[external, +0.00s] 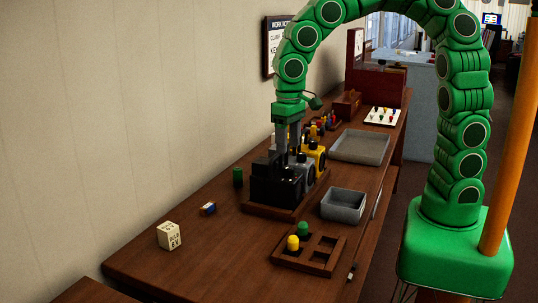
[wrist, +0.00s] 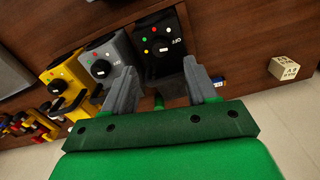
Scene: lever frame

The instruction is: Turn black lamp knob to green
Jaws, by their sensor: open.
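The black lamp (external: 277,187) stands nearest of a row of three boxes on the table. In the wrist view its dark knob (wrist: 163,48) has a pale mark, with small coloured dots around it and an OFF label at the right. My gripper (wrist: 160,82) is open and empty, its two grey fingers apart below the black lamp's face in that view. In the external view my gripper (external: 288,155) points down beside the black and grey boxes. Contact with the knob cannot be made out. The knob's exact setting is too small to tell.
A grey lamp (wrist: 103,67) and a yellow lamp (wrist: 62,82) stand beside the black one. A wooden tray (external: 285,262) with green and yellow pieces, a grey bin (external: 343,206) and a white lettered cube (external: 169,235) are on the table. The front left of the table is mostly clear.

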